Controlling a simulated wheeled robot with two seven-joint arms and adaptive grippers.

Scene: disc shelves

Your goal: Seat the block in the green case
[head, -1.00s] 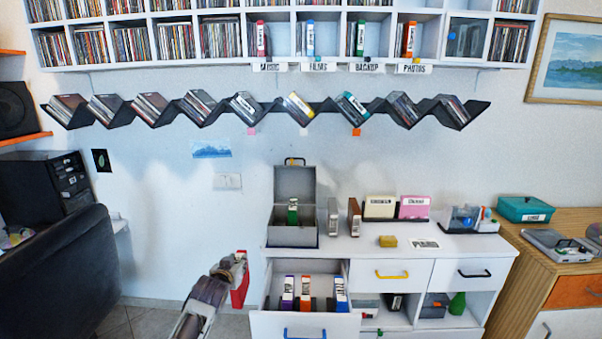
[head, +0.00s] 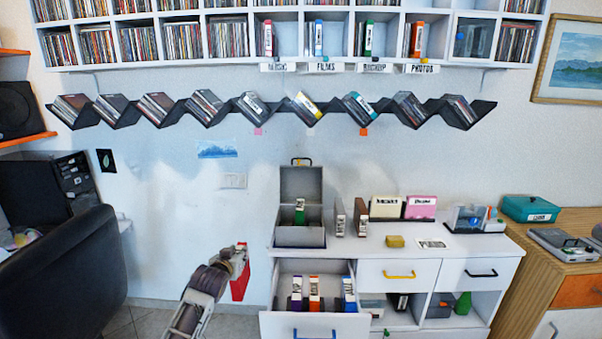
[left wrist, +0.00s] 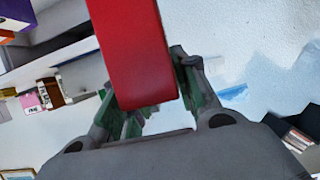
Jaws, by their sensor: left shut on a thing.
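A red block (head: 240,279) hangs from my left gripper (head: 241,254), left of the open drawer. My left gripper is shut on it, and the red block (left wrist: 142,55) fills the upper middle of the left wrist view between the green-padded fingers. A green-and-white case (head: 299,211) stands inside the open grey box (head: 300,236) on the white cabinet. Another green-and-white case (head: 368,40) stands on the upper wall shelf; I cannot tell which is the task's case. My right gripper is not in view.
The open white drawer (head: 315,325) holds purple, orange and blue cases. Two upright cases (head: 340,218) stand beside the grey box. A black chair (head: 65,275) is at left.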

